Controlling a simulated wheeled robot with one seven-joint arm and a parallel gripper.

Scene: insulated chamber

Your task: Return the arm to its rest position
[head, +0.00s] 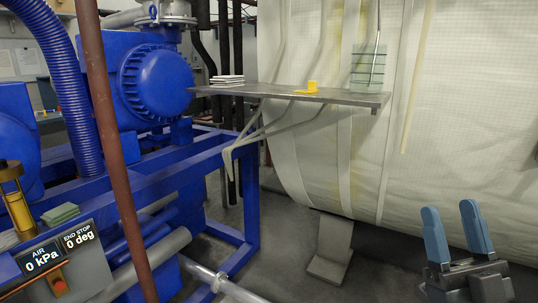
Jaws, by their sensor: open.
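My gripper (456,236) is at the lower right of the head view. Its two blue fingers point up and stand apart, with nothing between them. Its dark body shows below the fingers and is cut by the bottom edge. It is in front of the white quilted chamber wall and below the grey shelf (350,97), apart from both. The rest of my arm is out of view.
On the shelf are a stack of white plates (227,80), a yellow piece (311,86) and a glass container (368,69). Blue machinery (155,85), a brown pipe (112,140) and a gauge panel (55,262) fill the left. Grey floor shows at centre.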

